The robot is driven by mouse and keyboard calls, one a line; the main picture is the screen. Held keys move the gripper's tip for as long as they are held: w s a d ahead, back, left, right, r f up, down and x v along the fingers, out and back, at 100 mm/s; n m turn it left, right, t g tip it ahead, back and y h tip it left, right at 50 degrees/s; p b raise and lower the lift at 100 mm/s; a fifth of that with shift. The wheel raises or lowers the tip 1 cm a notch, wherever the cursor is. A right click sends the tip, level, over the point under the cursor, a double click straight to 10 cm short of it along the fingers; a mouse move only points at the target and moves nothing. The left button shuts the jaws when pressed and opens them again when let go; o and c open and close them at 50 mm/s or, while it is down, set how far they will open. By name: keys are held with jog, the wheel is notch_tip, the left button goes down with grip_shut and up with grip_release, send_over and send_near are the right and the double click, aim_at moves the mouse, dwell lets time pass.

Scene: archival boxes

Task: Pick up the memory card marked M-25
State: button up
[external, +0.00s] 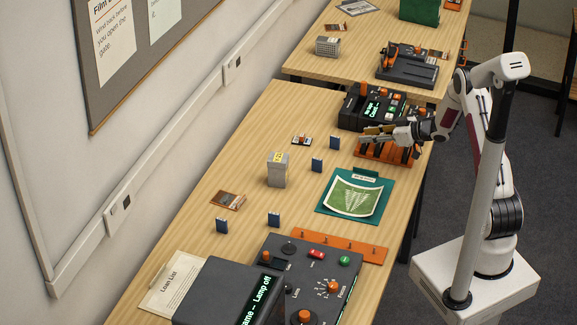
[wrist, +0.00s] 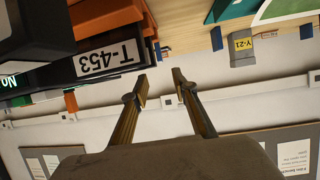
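Several small dark blue upright pieces stand on the wooden table in the external view; they could be memory cards, but their marks are too small to read. One blue piece (external: 335,142) is left of my gripper, another blue piece (external: 317,164) is nearer the camera, and two more, a blue piece (external: 274,219) and a blue piece (external: 222,226), are farther down the table. No M-25 mark is readable. My gripper (external: 372,135) is above an orange rack (external: 372,152). In the wrist view my gripper (wrist: 161,86) is open, with nothing between its fingers.
A black device (external: 352,108) with a lit display stands behind my gripper. A label T-453 (wrist: 107,60) shows in the wrist view. A grey box (external: 278,170), marked Y-21 in the wrist view (wrist: 240,45), and a green mat (external: 325,208) stand nearer. The left middle table is mostly clear.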

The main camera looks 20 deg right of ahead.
send_near(335, 142)
jog(key=shift+w+a+r, duration=0.1)
jog(key=shift+w+a, duration=0.2)
jog(key=shift+w, duration=0.25)
jog(key=shift+w+a+r, duration=0.15)
jog(key=shift+w+a, duration=0.15)
jog(key=shift+w, duration=0.3)
jog(key=shift+x, duration=3.05)
grip_shut()
